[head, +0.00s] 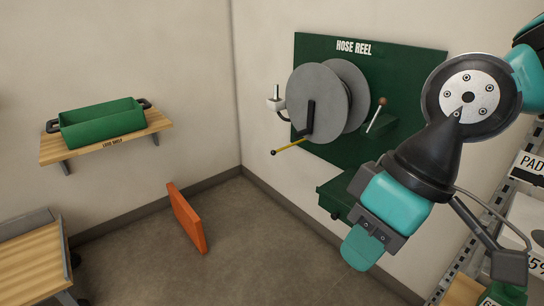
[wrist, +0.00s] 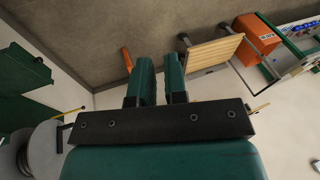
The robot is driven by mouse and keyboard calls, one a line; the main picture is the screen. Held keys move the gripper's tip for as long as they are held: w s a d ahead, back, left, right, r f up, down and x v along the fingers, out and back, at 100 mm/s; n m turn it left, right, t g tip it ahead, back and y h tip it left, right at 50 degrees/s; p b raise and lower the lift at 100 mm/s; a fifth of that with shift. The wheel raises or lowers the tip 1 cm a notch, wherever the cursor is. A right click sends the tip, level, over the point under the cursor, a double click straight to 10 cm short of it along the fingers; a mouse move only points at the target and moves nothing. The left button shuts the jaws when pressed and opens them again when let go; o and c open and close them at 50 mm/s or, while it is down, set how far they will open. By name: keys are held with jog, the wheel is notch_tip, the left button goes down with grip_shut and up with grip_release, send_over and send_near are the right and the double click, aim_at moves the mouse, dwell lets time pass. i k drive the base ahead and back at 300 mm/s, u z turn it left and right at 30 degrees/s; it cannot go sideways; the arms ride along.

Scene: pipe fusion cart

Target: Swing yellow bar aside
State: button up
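The yellow bar (head: 288,147) is a thin rod with a dark ball at its free end. It slants down to the left from a black arm at the front of the grey hose reel (head: 318,103). In the wrist view the yellow bar (wrist: 71,111) shows at the left edge area, beside the reel (wrist: 42,150). My gripper (head: 362,250) is right of and below the bar, well apart from it. In the wrist view my gripper (wrist: 160,58) has its two green fingers parted with an empty gap between them.
The reel is on a green board (head: 400,75) with a ball-topped lever (head: 377,112) at right. A green box (head: 336,196) sits below. An orange panel (head: 186,218) stands on the floor. A wall shelf (head: 88,148) bears a green tray (head: 100,122). Shelving stands at right.

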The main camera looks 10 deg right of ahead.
aim_at(273, 152)
jog(key=u, duration=0.45)
jog(key=i, duration=0.95)
jog(key=z, duration=0.1)
